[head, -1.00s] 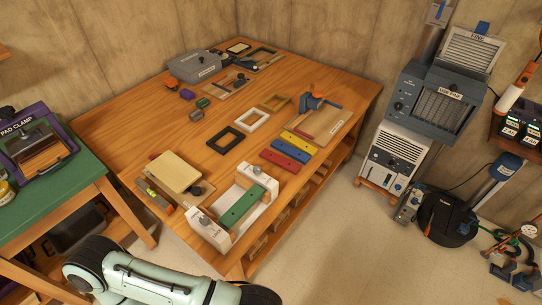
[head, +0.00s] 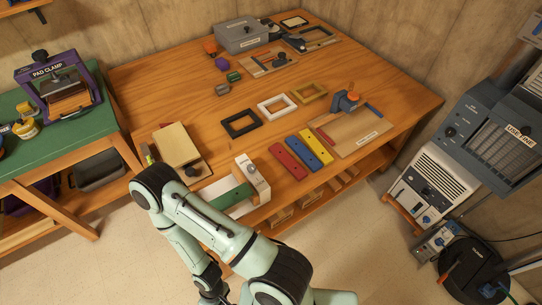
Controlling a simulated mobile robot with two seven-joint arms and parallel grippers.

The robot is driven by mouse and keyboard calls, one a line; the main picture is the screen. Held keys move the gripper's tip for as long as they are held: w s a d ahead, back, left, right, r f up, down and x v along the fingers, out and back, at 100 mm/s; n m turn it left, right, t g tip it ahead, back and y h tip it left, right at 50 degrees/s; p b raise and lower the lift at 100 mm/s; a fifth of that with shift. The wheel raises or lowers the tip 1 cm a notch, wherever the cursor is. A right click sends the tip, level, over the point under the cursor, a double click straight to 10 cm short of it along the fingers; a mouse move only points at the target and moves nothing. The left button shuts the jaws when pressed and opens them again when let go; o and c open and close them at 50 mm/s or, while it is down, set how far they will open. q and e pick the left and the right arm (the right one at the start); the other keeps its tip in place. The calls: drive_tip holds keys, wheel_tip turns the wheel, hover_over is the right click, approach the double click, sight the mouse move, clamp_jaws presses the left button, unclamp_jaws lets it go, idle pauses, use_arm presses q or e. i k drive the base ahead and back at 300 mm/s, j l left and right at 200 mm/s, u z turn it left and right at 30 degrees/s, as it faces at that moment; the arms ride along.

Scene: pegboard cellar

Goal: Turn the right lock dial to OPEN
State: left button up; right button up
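A white clamp fixture with a green bar (head: 232,197) lies near the front edge of the wooden workbench. Its right white end block (head: 254,183) carries a small round lock dial (head: 252,169); its setting is too small to read. The left end block and its dial are hidden behind my arm. One of my pale green arms crosses the lower middle of the head view, in front of the fixture. No fingertips of either gripper show, and nothing is seen touching the dial.
Red (head: 288,161), blue (head: 301,153) and yellow (head: 315,146) bars lie right of the fixture. A tan pad (head: 178,145) on a board lies to its left. Black (head: 240,123) and white (head: 277,106) frames lie behind. A green table (head: 75,126) stands left.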

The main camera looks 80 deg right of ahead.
sight(252, 168)
drive_tip(key=k+l, duration=0.75)
